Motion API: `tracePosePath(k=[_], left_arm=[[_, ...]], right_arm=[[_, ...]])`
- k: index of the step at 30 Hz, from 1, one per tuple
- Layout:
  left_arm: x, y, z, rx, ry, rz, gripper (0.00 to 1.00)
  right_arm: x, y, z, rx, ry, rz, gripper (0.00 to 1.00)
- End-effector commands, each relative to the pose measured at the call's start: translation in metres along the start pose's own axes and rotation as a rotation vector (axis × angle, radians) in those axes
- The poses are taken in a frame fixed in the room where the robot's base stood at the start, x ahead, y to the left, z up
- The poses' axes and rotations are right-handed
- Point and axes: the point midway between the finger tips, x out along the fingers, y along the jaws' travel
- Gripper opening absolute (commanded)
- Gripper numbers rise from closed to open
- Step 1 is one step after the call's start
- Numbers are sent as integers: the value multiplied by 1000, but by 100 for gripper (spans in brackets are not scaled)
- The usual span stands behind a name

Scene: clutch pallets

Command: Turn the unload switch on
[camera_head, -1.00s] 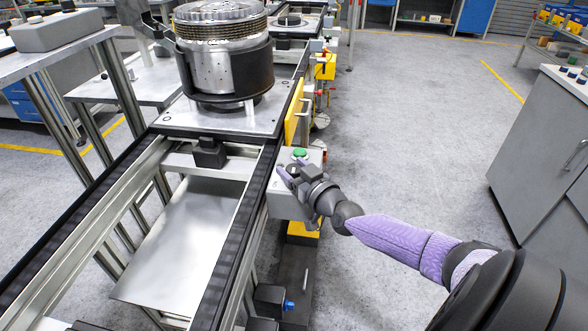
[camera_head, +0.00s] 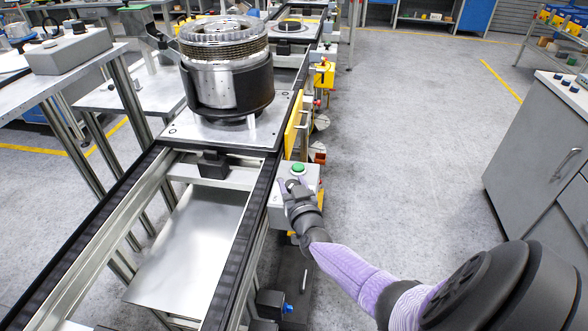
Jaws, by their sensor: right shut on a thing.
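A grey switch box (camera_head: 310,174) with a green button (camera_head: 298,168) on top is fixed beside the right rail of the conveyor. My right gripper (camera_head: 290,186) is at the box, just below the green button in the picture, with its fingers closed on a small part there. The gripped part is mostly hidden by the fingers; it appears to be the switch on the box, but its position cannot be read. My left gripper is not in view.
The conveyor (camera_head: 262,190) runs away from me, with a pallet (camera_head: 180,130) carrying a large metal clutch (camera_head: 228,80). A worktable (camera_head: 95,62) stands at left and a grey cabinet (camera_head: 535,140) at right. The floor between conveyor and cabinet is clear.

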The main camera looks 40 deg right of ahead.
Motion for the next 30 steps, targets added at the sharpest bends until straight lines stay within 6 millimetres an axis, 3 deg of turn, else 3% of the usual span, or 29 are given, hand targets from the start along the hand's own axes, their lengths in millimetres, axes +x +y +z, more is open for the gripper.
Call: tracePosePath(k=[1,8,18,30], left_arm=[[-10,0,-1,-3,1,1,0],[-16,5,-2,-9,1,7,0],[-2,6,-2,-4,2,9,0],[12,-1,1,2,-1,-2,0]], right_arm=[[0,-2,-5,9,-3,44,0],[0,-2,0,7,-2,259,0],[1,-2,4,4,-1,530,0],[1,0,2,2,2,698,0]])
